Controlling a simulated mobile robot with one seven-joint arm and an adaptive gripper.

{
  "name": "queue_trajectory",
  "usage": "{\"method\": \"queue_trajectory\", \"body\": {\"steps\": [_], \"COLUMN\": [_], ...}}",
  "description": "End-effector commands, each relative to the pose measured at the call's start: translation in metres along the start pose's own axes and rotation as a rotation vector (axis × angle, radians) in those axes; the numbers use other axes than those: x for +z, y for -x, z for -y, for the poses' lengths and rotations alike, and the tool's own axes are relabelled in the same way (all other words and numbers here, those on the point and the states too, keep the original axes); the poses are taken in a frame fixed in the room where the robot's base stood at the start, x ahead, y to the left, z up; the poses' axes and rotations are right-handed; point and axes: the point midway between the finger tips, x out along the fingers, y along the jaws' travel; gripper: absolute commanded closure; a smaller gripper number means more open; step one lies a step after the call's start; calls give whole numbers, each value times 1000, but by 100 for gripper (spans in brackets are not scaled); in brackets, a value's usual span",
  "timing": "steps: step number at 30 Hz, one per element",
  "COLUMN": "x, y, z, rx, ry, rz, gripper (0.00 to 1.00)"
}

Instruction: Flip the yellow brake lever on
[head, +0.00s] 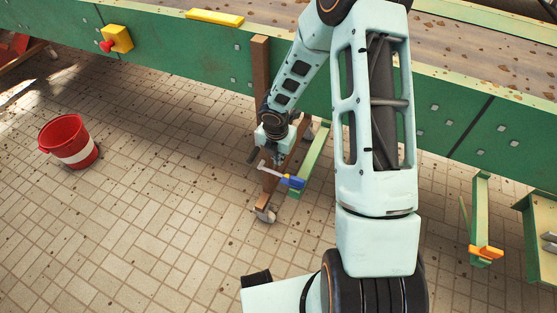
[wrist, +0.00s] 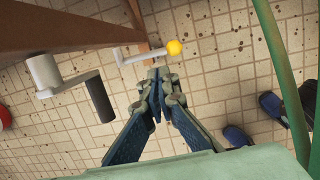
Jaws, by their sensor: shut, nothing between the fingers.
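In the wrist view, a short pale lever arm with a round yellow knob (wrist: 174,47) stands just beyond my gripper (wrist: 158,78). The fingers are together and empty, with their tips below and slightly left of the knob, seemingly apart from it. The knob itself is not clear in the head view, and the exact gap is hard to judge.
A wooden post (head: 261,75) and green conveyor side (head: 190,55) stand close to the arm. A grey crank handle (wrist: 98,97) is left of the fingers in the wrist view. A red bucket (head: 68,142) stands left on open tiles. An orange handle (head: 486,252) is at right.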

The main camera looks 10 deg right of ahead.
Motion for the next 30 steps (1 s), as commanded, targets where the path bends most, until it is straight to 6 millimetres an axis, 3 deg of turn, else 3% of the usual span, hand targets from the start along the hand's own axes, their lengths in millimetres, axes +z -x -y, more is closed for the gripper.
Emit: {"method": "queue_trajectory", "body": {"steps": [1,3,12,18,30], "x": [-2,-2,-1,0,0], "y": [-18,-34,-89,-104,-105], "z": [0,0,0,0,0], "rx": [0,-1,0,0,0], "ry": [1,1,0,0,0], "rz": [-2,-1,0,1,1], "gripper": [100,100,100,100,100]}}
